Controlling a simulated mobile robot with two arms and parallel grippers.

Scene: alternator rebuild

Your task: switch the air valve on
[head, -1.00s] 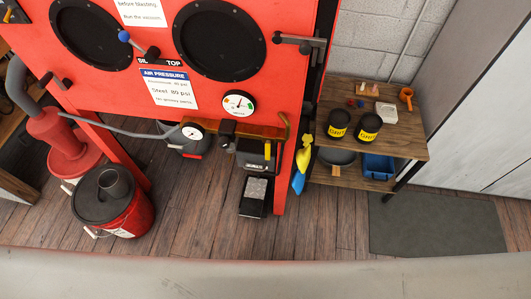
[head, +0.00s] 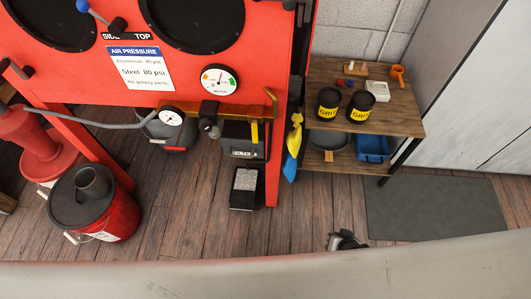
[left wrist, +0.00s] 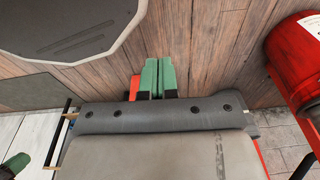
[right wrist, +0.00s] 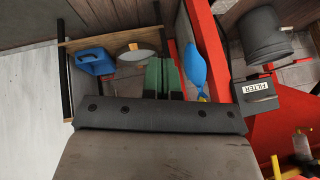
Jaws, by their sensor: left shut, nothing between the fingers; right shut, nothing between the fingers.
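In the head view, a yellow lever handle (head: 255,132) hangs down at the right end of a brass air pipe (head: 235,108) on the front of the red cabinet (head: 80,82); I take it for the air valve. A round gauge (head: 171,118) and a dark regulator (head: 209,120) sit on the same line. My right gripper (right wrist: 164,77) is shut and empty in the right wrist view, apart from the pipe and cabinet. My left gripper (left wrist: 158,78) is shut and empty above the wood floor, touching nothing.
A red bucket (head: 118,215) stands at the left. A pressure dial (head: 219,80) is on the cabinet. A black box (head: 245,188) stands below the pipe. A wooden shelf (head: 400,125) with grit cans (head: 361,106) is at the right.

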